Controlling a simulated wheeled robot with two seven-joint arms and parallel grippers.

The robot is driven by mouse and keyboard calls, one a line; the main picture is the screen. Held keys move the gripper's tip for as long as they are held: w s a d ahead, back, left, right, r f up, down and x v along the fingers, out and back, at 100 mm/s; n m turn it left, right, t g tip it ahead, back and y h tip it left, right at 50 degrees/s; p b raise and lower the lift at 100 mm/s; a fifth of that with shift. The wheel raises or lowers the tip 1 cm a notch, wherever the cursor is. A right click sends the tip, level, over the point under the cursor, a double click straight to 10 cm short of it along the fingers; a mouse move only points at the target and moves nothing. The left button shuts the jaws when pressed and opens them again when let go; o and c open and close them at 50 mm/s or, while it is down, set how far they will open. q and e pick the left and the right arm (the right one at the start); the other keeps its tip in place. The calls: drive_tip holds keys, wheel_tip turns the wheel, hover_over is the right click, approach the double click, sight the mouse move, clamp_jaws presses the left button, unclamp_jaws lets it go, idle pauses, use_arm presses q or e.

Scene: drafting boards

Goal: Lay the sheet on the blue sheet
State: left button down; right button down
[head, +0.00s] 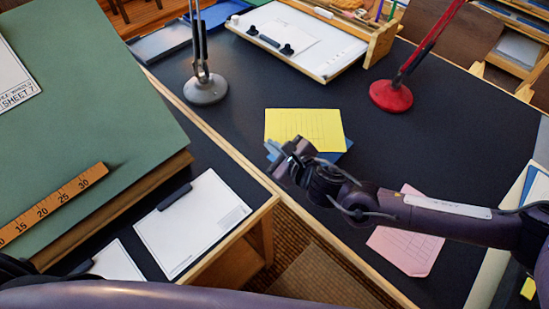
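A yellow sheet (305,126) with faint ruled lines lies on the dark desk and overlaps a blue sheet (333,156). The blue sheet shows only as a strip along the yellow sheet's lower edge; the rest is hidden under the yellow sheet and my arm. A pink sheet (405,252) lies nearer, partly behind my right forearm. My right gripper (280,150) is at the yellow sheet's lower left edge. I cannot tell whether its fingers are apart or touch the paper. My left gripper is out of view.
A silver lamp base (206,88) and a red lamp base (391,96) stand beyond the sheets. A white drawing board (300,40) is at the back. A green board (90,110) with an orange ruler (52,205) and a white clipboard (192,222) are left. Dark desk is clear around the yellow sheet.

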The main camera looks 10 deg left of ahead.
drive_tip(key=shift+f, duration=2.8)
drive_tip(key=c, duration=2.1)
unclamp_jaws()
drive_tip(key=o, duration=0.4)
drive_tip(key=v, duration=1.2)
drive_tip(key=shift+b, duration=0.3)
